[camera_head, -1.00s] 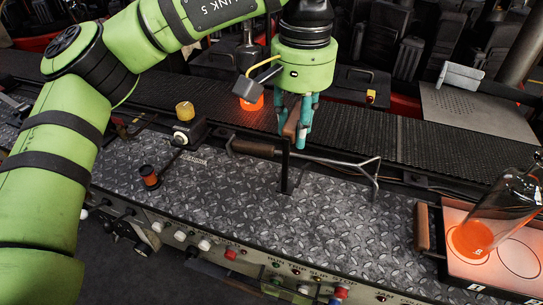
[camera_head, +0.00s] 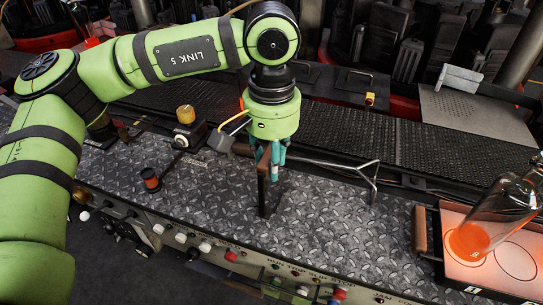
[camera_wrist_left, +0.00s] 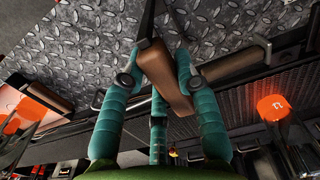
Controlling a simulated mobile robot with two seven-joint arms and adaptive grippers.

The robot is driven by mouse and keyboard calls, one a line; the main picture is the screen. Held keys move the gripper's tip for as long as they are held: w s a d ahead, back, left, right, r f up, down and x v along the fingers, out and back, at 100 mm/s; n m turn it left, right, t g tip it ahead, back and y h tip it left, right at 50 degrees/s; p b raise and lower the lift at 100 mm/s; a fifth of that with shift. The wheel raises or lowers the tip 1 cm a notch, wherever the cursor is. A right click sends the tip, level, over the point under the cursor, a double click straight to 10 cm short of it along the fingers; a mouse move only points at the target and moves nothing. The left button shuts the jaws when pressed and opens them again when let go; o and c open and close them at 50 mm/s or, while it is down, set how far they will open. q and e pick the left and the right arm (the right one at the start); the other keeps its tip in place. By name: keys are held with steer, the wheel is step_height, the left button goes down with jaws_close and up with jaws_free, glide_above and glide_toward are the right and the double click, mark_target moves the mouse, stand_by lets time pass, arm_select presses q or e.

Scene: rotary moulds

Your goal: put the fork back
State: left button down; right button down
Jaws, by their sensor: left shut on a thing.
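My left gripper (camera_head: 271,160) points down over the front part of the patterned metal deck (camera_head: 325,215). It is shut on the brown handle of a tool, which I take to be the fork (camera_head: 262,190). A dark narrow bar hangs from the handle toward the deck; I cannot tell whether its lower end touches. Its prongs do not show clearly. In the left wrist view the brown handle (camera_wrist_left: 167,80) sits between the teal fingers and the dark bar runs away upward. My right gripper is not in view.
Yellow (camera_head: 185,114) and red (camera_head: 150,178) knobs stand at left. The mid-right deck is clear.

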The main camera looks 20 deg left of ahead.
arm_select(q)
steer(key=c, duration=0.9)
jaws_free()
steer(key=shift+f, duration=0.15)
step_height(320, 180, up, 12)
steer(key=shift+r, duration=0.25)
